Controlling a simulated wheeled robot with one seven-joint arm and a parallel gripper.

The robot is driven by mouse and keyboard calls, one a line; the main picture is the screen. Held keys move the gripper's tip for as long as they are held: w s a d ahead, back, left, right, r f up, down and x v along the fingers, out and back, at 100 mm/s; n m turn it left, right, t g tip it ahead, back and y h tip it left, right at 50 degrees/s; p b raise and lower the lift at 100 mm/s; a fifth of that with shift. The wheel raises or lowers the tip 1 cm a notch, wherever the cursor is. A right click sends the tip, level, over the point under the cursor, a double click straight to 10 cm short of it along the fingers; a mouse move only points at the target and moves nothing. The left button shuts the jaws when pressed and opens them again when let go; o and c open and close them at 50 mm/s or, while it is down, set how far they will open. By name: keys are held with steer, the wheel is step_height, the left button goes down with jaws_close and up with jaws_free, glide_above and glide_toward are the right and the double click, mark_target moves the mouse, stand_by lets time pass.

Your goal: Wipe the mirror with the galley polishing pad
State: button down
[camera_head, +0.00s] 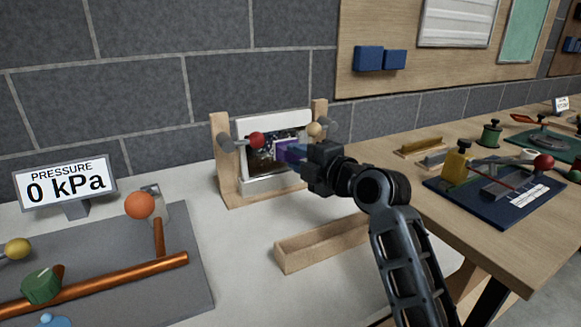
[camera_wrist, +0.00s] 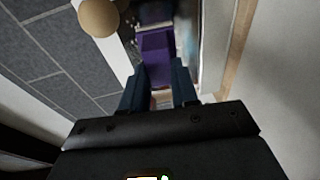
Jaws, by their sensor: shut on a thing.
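The mirror (camera_head: 260,162) is a dark reflective panel in a white frame, held upright between two wooden posts on the light counter. My gripper (camera_head: 303,155) is in front of its right half, shut on the purple polishing pad (camera_head: 290,151). The pad is at the mirror's face; I cannot tell whether it touches. In the wrist view the purple pad (camera_wrist: 156,48) sits between my two dark fingers (camera_wrist: 158,88), with the mirror's surface beside and beyond it. My gripper hides the mirror's right side in part.
A red knob (camera_head: 257,140) and a tan knob (camera_head: 315,130) stick out by the mirror's posts. A wooden tray (camera_head: 322,243) lies on the counter in front. A pressure display (camera_head: 66,184) and copper pipes (camera_head: 120,277) are at left. A wooden table (camera_head: 440,215) with tools is at right.

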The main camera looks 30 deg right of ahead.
steer(key=d+b, duration=0.3)
steer(key=d, duration=0.1)
steer(key=shift+s, duration=0.1)
stand_by(0.3)
steer(key=shift+a, duration=0.2)
